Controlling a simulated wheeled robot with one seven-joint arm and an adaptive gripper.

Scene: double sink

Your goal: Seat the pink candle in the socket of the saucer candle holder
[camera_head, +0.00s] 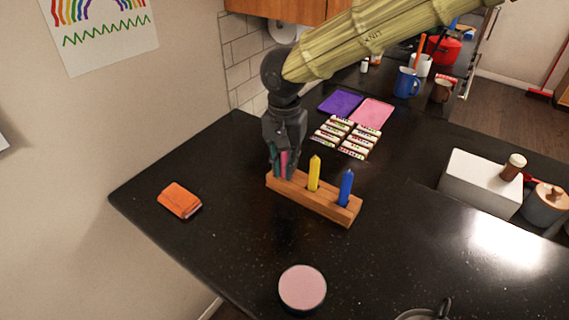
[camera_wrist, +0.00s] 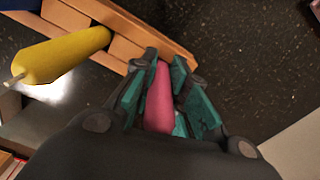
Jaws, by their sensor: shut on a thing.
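The pink candle (camera_head: 283,160) is at the left end of the wooden block (camera_head: 320,205) in the head view. My gripper (camera_head: 281,168) is shut on it from above, with teal pads on both sides. In the wrist view, the pink candle (camera_wrist: 158,102) lies between my gripper's fingers (camera_wrist: 165,66), its far end close to the wooden block (camera_wrist: 120,22). I cannot tell whether its lower end is inside a hole. A grey metal object with a looped handle (camera_head: 443,307), probably the saucer candle holder, is cut off by the bottom edge; its socket is not visible.
A yellow candle (camera_head: 314,174) and a blue candle (camera_head: 346,188) stand upright in the block, right of my gripper. A pink-topped round tin (camera_head: 302,288) and an orange wallet-like item (camera_head: 180,201) lie on the black counter. Clear counter lies between block and tin.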

